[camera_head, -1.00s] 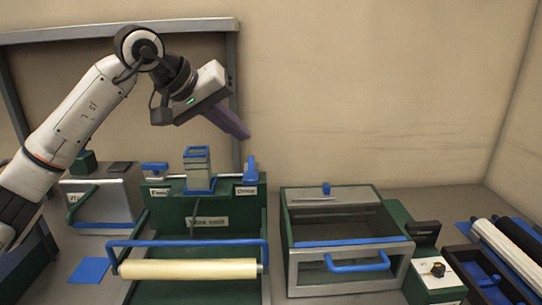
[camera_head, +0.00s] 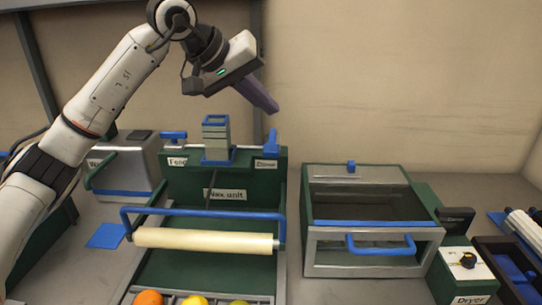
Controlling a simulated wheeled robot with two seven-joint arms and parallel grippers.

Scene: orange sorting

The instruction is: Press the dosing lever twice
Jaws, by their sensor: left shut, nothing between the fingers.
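The green wax unit (camera_head: 180,187) stands left of centre, with a "Wax unit" label on its front. A blue upright lever (camera_head: 271,143) stands at its right end above a small label that I cannot read surely. Another blue lever (camera_head: 173,135) lies flat at its left end, above a label that seems to say "Feed". I cannot tell from the labels alone which one is the dosing lever. My left gripper (camera_head: 268,102) is shut and empty, tilted down to the right. Its fingertips appear just above the right blue lever, apart from it. My right gripper is out of view.
A cream roller (camera_head: 205,238) and blue bar (camera_head: 205,213) cross the unit's front. Below are an orange (camera_head: 148,298), a yellow fruit (camera_head: 194,300) and a greenish fruit. A glass-topped box (camera_head: 365,251) with a blue handle and the dryer control (camera_head: 464,285) stand to the right.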

